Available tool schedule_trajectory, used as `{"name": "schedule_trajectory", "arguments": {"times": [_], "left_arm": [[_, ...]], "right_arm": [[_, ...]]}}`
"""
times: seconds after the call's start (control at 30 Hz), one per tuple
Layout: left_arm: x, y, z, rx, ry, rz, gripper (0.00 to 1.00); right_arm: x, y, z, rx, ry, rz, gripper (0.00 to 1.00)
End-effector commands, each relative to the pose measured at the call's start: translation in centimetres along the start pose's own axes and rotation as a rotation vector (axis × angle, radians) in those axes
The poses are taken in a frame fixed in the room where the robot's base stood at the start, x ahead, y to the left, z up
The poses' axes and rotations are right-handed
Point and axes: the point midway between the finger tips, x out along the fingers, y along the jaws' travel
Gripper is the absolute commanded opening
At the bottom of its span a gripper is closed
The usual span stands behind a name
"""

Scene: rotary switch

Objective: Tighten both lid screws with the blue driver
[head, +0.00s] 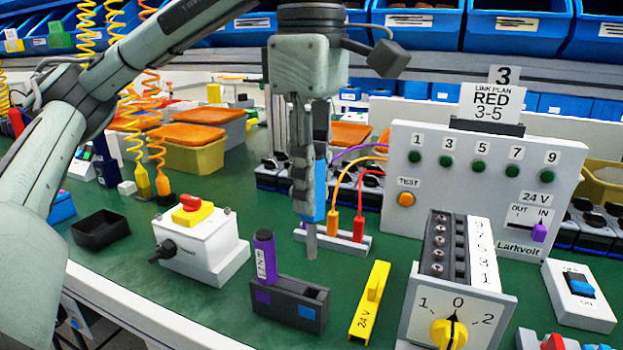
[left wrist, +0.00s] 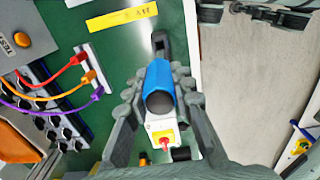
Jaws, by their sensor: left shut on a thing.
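The blue driver (head: 319,192) is in my left gripper (head: 305,200), upright with its grey shaft pointing down, above the bench. In the left wrist view the blue handle (left wrist: 160,82) lies between the fingers of my left gripper (left wrist: 150,110). A white box (head: 205,245) with a red knob on a yellow plate (head: 192,212) stands left of the driver, apart from it. In the left wrist view its yellow plate (left wrist: 162,137) shows beyond the handle. I cannot make out the lid screws.
A dark holder (head: 285,312) with a purple driver (head: 265,257) and an empty blue-marked slot is in front. A yellow 24 V piece (head: 370,302), a socket strip with cables (head: 335,243), a test panel (head: 470,190) and a rotary switch unit (head: 455,310) stand to the right.

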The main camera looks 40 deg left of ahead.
Motion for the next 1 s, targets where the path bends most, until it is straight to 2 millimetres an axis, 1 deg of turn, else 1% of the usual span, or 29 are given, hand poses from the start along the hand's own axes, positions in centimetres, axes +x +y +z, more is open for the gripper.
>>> {"name": "schedule_trajectory", "arguments": {"times": [0.03, 0.63, 0.7, 1.0], "left_arm": [[-0.5, 0.0, 0.0, 0.0, 0.0, 0.0, 0.0], [-3.2, 0.0, 0.0, 0.0, 0.0, 0.001, 0.0], [-3.3, 0.0, 0.0, -0.001, 0.0, 0.002, 0.0], [-4.8, 0.0, 0.0, 0.0, 0.0, 0.002, 0.0]], "right_arm": [[-0.5, 0.1, -0.1, 0.0, 0.0, 0.0, 0.4], [-3.4, 0.7, -0.9, 0.0, 0.0, 0.0, 0.4], [-3.1, 0.6, -0.8, 0.0, 0.0, 0.0, 0.4], [-3.1, 0.6, -0.9, 0.0, 0.0, 0.0, 0.4]]}}
